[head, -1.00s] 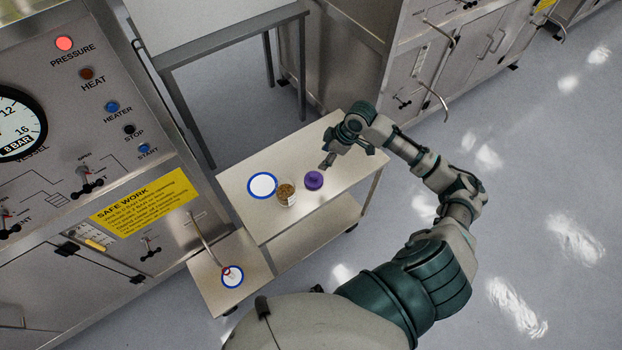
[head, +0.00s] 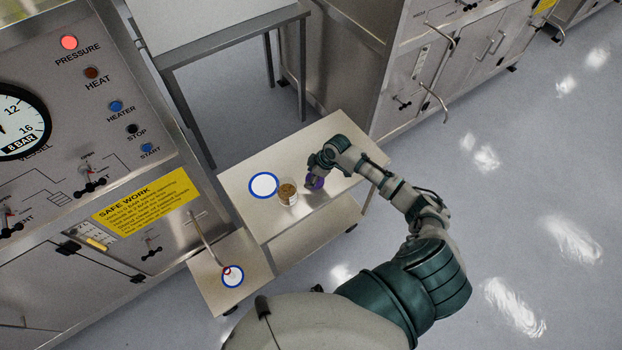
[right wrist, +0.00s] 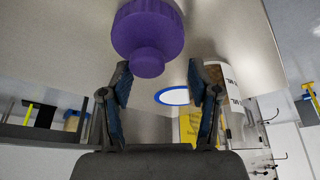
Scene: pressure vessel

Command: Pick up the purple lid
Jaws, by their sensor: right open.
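The purple lid (head: 316,183) lies on the top shelf of the small cart, partly hidden by my right gripper in the head view. In the right wrist view the purple lid (right wrist: 148,35) shows its knob, just beyond and between the fingertips. My right gripper (head: 312,172) is right at the lid, with its fingers apart. In the right wrist view the open right gripper (right wrist: 163,85) has nothing between its fingers. I cannot tell whether a finger touches the lid. My left gripper is not in view.
A jar with brown contents (head: 288,193) stands close left of the lid. A blue-ringed white disc (head: 263,185) lies beside it on the cart (head: 340,133). The control panel (head: 100,130) stands at the left. The cart's far right part is clear.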

